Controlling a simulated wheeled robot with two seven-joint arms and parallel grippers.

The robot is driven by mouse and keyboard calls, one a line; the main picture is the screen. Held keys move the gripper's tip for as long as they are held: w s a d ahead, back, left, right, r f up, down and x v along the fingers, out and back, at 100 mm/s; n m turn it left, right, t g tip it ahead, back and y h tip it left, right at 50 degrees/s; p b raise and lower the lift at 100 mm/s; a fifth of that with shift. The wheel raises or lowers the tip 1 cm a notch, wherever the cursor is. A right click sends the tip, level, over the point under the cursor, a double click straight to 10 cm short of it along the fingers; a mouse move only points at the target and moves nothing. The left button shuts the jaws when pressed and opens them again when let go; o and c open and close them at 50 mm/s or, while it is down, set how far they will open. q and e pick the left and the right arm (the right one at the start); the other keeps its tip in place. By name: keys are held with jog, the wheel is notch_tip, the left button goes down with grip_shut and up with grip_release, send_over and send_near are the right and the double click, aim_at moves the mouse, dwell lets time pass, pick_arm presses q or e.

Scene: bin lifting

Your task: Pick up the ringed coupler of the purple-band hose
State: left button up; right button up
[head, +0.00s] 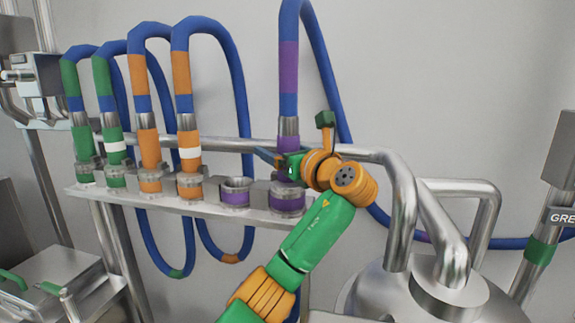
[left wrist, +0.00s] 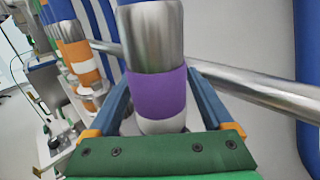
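The purple-band hose (head: 288,70) is blue and comes down to a metal and purple coupler (head: 289,128), which stands upright above a purple-banded socket (head: 287,202) on the rack. In the left wrist view the coupler (left wrist: 158,92) shows a metal top, a purple band and a pale ring at its lower end. My left gripper (head: 272,157) is at the coupler's lower part; in the left wrist view its blue fingers (left wrist: 158,100) stand open on both sides of it. A gap shows at the left finger; contact at the right finger is unclear. My right gripper is out of view.
An empty purple socket (head: 235,191) lies just left. Green and orange couplers (head: 148,148) stand further left on the metal rack shelf (head: 130,199). A rail (head: 222,142) runs behind them. A metal vessel with bent pipes (head: 399,200) stands at right.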

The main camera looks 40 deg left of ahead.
pick_arm(q)
jog(key=shift+d, duration=0.1)
grip_shut()
jog(key=shift+r, duration=0.1)
notch_tip(320, 180, up, 10)
dwell(0.4)
